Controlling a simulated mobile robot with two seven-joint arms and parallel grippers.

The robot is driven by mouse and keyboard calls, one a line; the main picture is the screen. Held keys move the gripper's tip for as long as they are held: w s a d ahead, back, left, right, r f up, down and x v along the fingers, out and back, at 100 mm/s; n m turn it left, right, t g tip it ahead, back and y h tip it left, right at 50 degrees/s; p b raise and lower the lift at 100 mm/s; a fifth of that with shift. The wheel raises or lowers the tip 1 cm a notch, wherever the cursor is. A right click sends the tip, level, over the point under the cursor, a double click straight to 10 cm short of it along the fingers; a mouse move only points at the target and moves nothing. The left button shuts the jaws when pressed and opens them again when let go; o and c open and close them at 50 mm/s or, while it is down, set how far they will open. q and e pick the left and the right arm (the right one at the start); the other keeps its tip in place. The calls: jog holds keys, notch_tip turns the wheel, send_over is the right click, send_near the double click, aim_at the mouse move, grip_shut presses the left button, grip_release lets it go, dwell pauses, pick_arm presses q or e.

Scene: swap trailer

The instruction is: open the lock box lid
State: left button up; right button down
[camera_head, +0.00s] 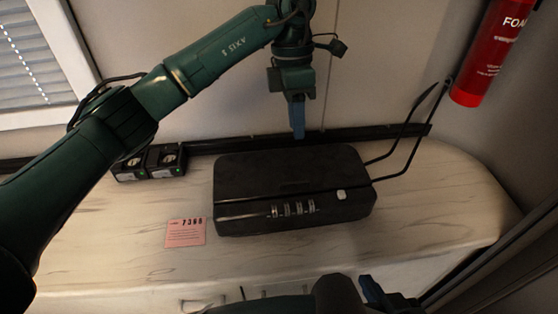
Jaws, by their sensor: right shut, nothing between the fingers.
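The black lock box (290,172) sits on the pale counter, and its lid appears shut. Its front carries several number dials (291,209) and a small light button (341,195) to their right. My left gripper (297,132) points down behind the box's back edge in the picture. Its blue fingers overlap each other in this view, so its opening is not clear. My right gripper (379,294) is low in the picture, in front of the counter, partly cut off. Its fingers are shut and empty.
A pink card (186,232) marked with what looks like 7368 lies left of the box. Two small black devices (150,163) stand at the back left. A black wire frame (410,145) rises right of the box. A red extinguisher (490,55) hangs upper right. The counter's front left is clear.

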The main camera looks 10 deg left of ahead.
pick_arm(q)
jog(key=a, duration=0.1)
send_near(292, 182)
jog(key=x, duration=0.7)
jog(key=shift+f, duration=0.25)
jog(key=shift+c, duration=0.6)
grip_shut()
